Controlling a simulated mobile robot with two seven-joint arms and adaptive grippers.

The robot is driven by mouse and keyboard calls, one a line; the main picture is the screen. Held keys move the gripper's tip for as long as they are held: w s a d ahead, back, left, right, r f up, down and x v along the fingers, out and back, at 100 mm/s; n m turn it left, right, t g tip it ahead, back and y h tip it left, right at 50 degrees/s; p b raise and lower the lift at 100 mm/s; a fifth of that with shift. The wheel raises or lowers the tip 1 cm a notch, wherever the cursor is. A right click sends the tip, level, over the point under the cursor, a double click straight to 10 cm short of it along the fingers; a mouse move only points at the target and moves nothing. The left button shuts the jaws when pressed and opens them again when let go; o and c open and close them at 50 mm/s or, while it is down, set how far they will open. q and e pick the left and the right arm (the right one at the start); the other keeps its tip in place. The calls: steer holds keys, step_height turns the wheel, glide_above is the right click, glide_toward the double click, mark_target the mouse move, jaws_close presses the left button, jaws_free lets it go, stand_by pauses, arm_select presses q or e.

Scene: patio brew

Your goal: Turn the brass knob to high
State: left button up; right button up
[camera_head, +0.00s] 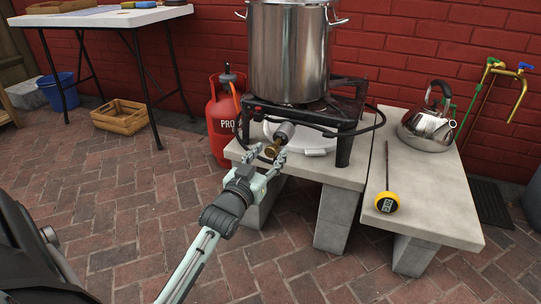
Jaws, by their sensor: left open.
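The brass knob (271,151) sits at the near end of a grey cylinder (285,132) at the front of the black burner stand (345,125). My left gripper (266,155) reaches in from below with its fingers open, one on each side of the knob. I cannot tell whether the fingers touch it. The knob's setting marks are too small to read. My right gripper is not in view.
A large steel pot (288,55) stands on the burner. A red propane cylinder (222,125) is left of it, with an orange hose. On the right slab (430,205) are a kettle (425,128) and a yellow thermometer (387,202). A black hose loops behind the stand.

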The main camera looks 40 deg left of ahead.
arm_select(q)
steer(key=shift+w+a, duration=0.15)
steer(key=shift+w, duration=0.55)
